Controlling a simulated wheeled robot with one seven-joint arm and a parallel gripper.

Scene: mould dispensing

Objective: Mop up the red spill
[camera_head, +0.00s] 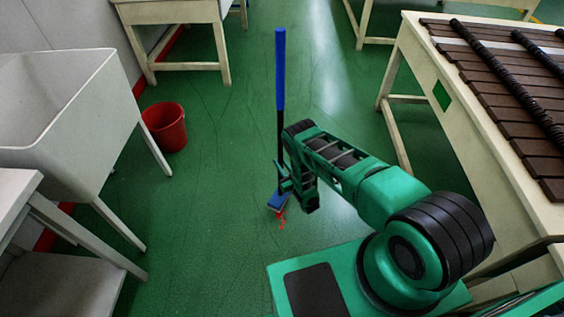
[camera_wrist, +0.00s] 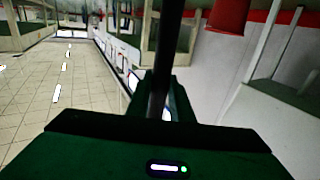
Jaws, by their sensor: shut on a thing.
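A mop with a blue upper handle (camera_head: 280,70) and a dark lower shaft stands nearly upright on the green floor in the head view. Its blue head (camera_head: 277,203) rests on the floor at the red spill (camera_head: 281,221), covering part of it; some red shows just below the head. My gripper (camera_head: 285,181) is shut on the dark shaft, low down above the mop head. In the wrist view the dark shaft (camera_wrist: 160,70) runs up between the fingers of my gripper (camera_wrist: 163,95). The mop head and spill are not seen in the wrist view.
A red bucket (camera_head: 165,127) stands on the floor at left, near a white sink (camera_head: 62,100). A grey table (camera_head: 20,190) is at lower left. A long bench with brown slats (camera_head: 475,110) stands at right. The floor around the mop is open.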

